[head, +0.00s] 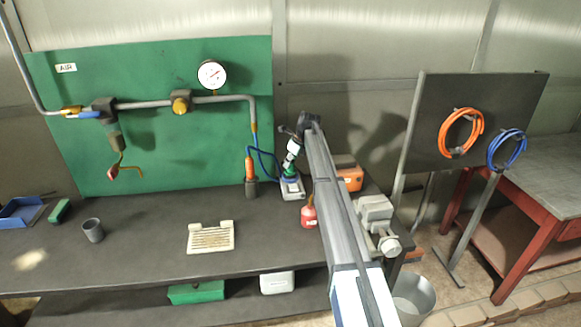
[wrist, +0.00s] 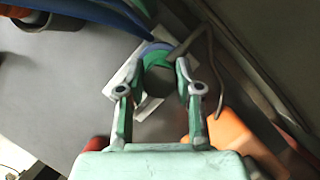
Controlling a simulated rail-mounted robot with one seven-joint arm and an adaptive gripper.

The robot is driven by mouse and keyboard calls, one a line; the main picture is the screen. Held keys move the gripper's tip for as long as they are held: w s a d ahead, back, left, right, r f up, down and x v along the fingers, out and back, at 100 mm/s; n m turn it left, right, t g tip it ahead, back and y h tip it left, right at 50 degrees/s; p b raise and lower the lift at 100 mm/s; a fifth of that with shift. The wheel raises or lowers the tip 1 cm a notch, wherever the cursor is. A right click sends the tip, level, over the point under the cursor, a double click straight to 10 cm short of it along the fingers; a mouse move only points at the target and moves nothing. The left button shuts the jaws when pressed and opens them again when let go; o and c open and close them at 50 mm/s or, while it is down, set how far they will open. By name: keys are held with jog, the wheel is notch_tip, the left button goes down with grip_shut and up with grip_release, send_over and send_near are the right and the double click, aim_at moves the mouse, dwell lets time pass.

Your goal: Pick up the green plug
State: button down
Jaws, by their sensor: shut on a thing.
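The green plug (head: 289,170) stands at the back right of the dark workbench, on a small white and grey block (head: 293,188). In the head view only a small green patch shows below my gripper (head: 291,158). In the wrist view the plug (wrist: 155,56) is a round green body between the fingertips, with a dark round middle and a blue edge behind it. My gripper (wrist: 150,82) has a finger on each side of it and is shut on it. Whether the plug is clear of the block cannot be told.
Blue hoses and an orange-topped fitting (head: 249,170) stand just left. A red oil can (head: 308,215), an orange box (head: 350,179) and a grey vise (head: 376,212) are close on the right. A cream tray (head: 211,237) lies further left.

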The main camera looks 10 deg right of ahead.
jog(key=shift+s+r+b, duration=0.25)
jog(key=shift+r+b, duration=0.35)
jog(key=shift+r, duration=0.3)
jog(key=s+b, duration=0.4)
jog(key=s, duration=1.3)
jog(key=shift+s+d+r+p, duration=0.1)
jog(key=shift+r+p, duration=0.75)
jog(key=shift+r, duration=0.45)
jog(key=shift+s+r+p, duration=0.1)
jog(key=shift+r+p, duration=0.75)
jog(key=shift+r, duration=0.45)
